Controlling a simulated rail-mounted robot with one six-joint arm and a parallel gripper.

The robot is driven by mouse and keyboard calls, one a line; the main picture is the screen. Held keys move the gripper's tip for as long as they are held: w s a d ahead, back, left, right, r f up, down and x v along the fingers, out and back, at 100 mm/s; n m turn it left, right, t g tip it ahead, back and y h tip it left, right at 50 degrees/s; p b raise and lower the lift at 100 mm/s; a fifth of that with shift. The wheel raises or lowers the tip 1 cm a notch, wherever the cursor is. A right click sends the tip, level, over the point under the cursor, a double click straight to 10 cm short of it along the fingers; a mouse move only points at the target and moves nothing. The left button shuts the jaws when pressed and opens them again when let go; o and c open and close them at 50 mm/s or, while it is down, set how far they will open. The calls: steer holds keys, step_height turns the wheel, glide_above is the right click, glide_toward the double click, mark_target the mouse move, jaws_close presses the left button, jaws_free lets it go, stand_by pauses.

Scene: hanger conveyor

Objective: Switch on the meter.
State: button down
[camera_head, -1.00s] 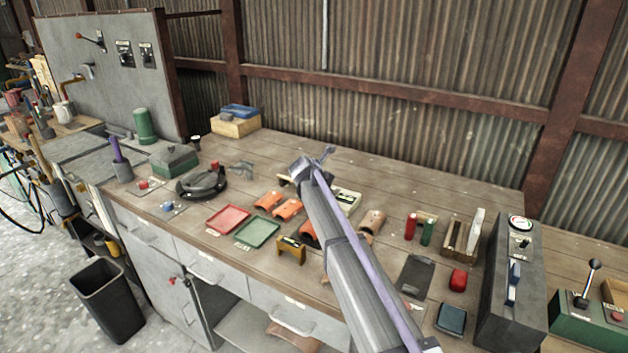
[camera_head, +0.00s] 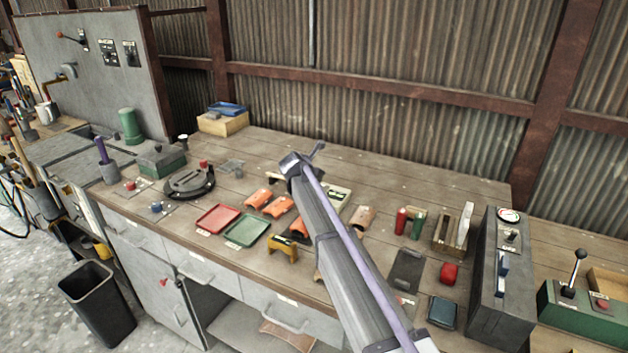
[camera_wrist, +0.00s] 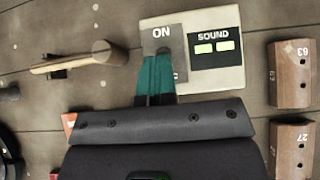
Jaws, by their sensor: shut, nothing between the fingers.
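The meter (camera_wrist: 230,77) is a cream box in the wrist view with a grey plate marked "ON" and a dark panel marked "SOUND" with two green windows. In the head view the meter (camera_head: 342,193) is partly hidden by my arm. My gripper (camera_wrist: 155,60) has teal fingers, shut and empty. In the wrist view its tips overlap the grey plate just below the "ON" word. They cover the switch area and part of a lower label. I cannot tell whether they touch it.
Wooden blocks marked "63" (camera_wrist: 292,73) and "27" (camera_wrist: 291,148) stand right of the meter. A wooden-knobbed thing (camera_wrist: 104,53) lies to its left. Red (camera_head: 218,218) and green trays (camera_head: 247,231) and orange pieces (camera_head: 278,206) crowd the bench. The bench behind is mostly clear.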

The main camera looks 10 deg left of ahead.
steer(key=shift+r, duration=0.1)
stand_by(0.5)
steer(key=shift+w+r+p, duration=0.1)
steer(key=shift+r+p, duration=0.6)
steer(key=shift+p, duration=0.15)
steer(key=shift+f, duration=0.15)
steer(key=shift+s+f+b, duration=0.2)
steer(key=shift+s+b, duration=0.1)
steer(key=shift+s, duration=0.1)
steer(key=s, duration=0.1)
steer(key=s+f+b, duration=0.1)
steer(key=s, duration=0.1)
steer(key=shift+a+f+b, duration=0.3)
steer(key=shift+a+b, duration=0.05)
steer(key=shift+a, duration=0.05)
steer(key=s+a+r+p, duration=0.3)
steer(key=s+r+p, duration=0.1)
steer(key=s, duration=0.4)
steer(key=shift+s, duration=0.35)
